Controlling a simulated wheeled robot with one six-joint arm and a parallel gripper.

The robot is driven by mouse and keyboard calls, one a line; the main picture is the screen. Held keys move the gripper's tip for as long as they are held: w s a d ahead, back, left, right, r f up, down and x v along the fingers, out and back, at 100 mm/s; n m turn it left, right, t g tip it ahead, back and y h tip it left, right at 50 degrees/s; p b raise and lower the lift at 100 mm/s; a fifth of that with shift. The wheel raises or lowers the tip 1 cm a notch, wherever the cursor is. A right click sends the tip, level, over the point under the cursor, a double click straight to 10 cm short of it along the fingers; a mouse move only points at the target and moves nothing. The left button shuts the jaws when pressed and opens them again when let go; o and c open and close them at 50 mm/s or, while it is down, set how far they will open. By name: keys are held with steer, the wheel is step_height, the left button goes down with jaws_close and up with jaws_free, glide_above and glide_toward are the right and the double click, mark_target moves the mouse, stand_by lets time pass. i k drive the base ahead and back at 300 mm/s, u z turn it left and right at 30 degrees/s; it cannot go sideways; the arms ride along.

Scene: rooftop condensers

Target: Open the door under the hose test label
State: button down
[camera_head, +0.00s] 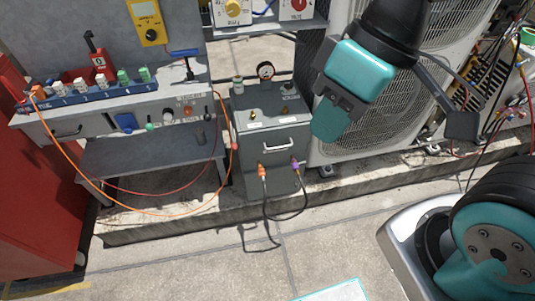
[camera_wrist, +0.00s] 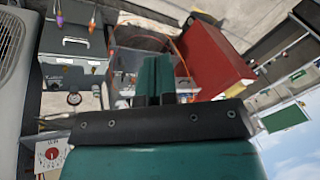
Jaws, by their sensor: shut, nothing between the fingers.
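A grey cabinet (camera_head: 270,185) stands beside the condenser, with a bar handle (camera_head: 278,146) on its front panel, which looks closed. Small white labels (camera_head: 287,120) sit above the handle; their words are too small to read. An orange connector (camera_head: 261,171) and a purple connector (camera_head: 296,163) join black hoses low on the front. My teal gripper (camera_head: 326,128) is shut and empty, up and to the right of the handle and apart from it. In the wrist view the cabinet (camera_wrist: 60,55) appears inverted at upper left; the shut fingers (camera_wrist: 155,80) are at the middle.
A condenser unit (camera_head: 375,130) stands right of the cabinet. A grey bench (camera_head: 150,155) with an orange cable is on the left, beside a red cabinet (camera_head: 30,190). Paving (camera_head: 200,260) in front is mostly clear.

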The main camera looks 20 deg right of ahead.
mark_target(282, 179)
steer(key=k, duration=1.15)
steer(key=z, duration=0.35)
steer(key=i, duration=0.75)
steer(key=z, duration=0.65)
